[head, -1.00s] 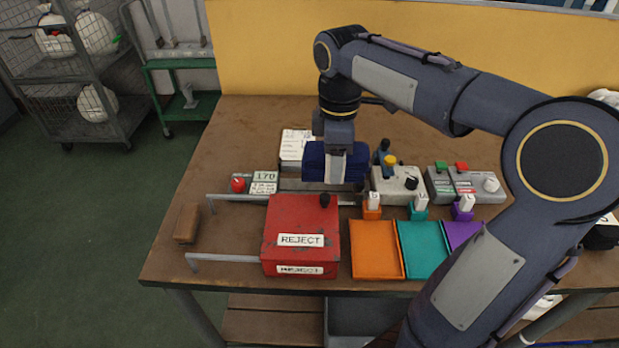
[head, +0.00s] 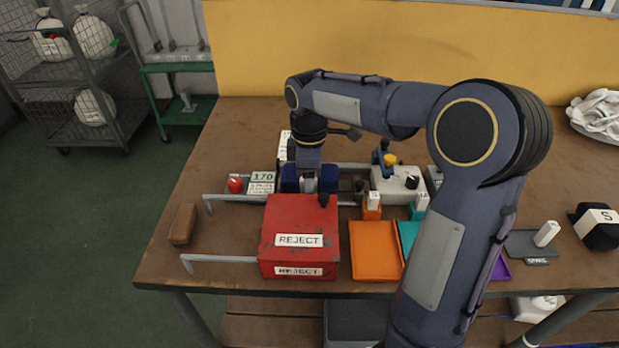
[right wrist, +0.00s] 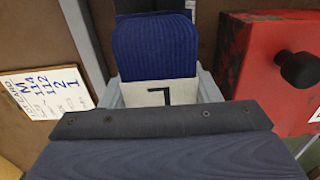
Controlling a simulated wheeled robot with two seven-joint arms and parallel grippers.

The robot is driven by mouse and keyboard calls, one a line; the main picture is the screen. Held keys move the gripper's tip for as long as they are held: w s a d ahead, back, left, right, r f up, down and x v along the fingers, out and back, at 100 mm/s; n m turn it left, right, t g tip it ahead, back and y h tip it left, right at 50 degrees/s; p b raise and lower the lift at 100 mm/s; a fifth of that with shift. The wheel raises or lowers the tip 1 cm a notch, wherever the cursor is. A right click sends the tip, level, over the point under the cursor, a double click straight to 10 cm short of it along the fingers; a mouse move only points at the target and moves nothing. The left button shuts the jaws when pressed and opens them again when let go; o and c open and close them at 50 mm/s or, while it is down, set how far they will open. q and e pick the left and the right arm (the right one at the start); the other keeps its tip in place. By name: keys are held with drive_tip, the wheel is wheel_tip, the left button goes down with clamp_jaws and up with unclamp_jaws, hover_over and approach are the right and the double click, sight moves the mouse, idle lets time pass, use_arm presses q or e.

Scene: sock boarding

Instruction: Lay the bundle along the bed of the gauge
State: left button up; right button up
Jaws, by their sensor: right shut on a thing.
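The bundle (head: 290,178) is navy and ribbed, with a pale band; in the right wrist view (right wrist: 155,48) the band bears a dark mark. My right gripper (head: 309,186) is shut on the bundle around its band, behind the red REJECT box. The gauge (head: 262,178), with a 170 display and a red knob, has its long grey rails running rightward behind and under the bundle. The box hides the bundle's lower front, so I cannot tell whether it touches the bed. My left gripper is not in view.
The red REJECT box (head: 299,225) stands close in front of the gripper. Orange (head: 375,250) and teal trays are to the right, with a control box (head: 398,184) behind. A brown block (head: 183,224) lies at left.

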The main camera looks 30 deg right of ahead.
drive_tip(key=shift+f, duration=0.2)
drive_tip(key=o, duration=1.1)
drive_tip(key=shift+c, duration=0.2)
drive_tip(key=shift+r, duration=0.15)
wheel_tip(320, 180, up, 12)
drive_tip(key=p, duration=0.3)
drive_tip(key=s+m+t, duration=0.1)
drive_tip(key=s+m, duration=0.1)
drive_tip(key=s, duration=0.2)
drive_tip(key=s+a+f+m+t+y, duration=0.1)
drive_tip(key=s+m, duration=0.1)
drive_tip(key=s, duration=0.2)
drive_tip(key=s+m+y, duration=0.1)
drive_tip(key=s+m, duration=0.1)
drive_tip(key=s, duration=0.2)
drive_tip(key=shift+s+a+f+t, duration=0.1)
drive_tip(key=shift+a+f+t, duration=0.3)
drive_tip(key=s+a+f+m+t, duration=0.1)
drive_tip(key=s+f+m, duration=0.1)
drive_tip(key=s, duration=0.1)
drive_tip(key=s+a+f+m+t+y, duration=0.1)
drive_tip(key=s+a+f+m, duration=0.1)
drive_tip(key=s+f+m, duration=0.1)
drive_tip(key=s+a+f+m, duration=0.2)
drive_tip(key=s, duration=0.2)
drive_tip(key=shift+a+f+m+t+y, duration=0.2)
drive_tip(key=shift+a+m+t+y, duration=0.1)
drive_tip(key=shift+t+y, duration=0.1)
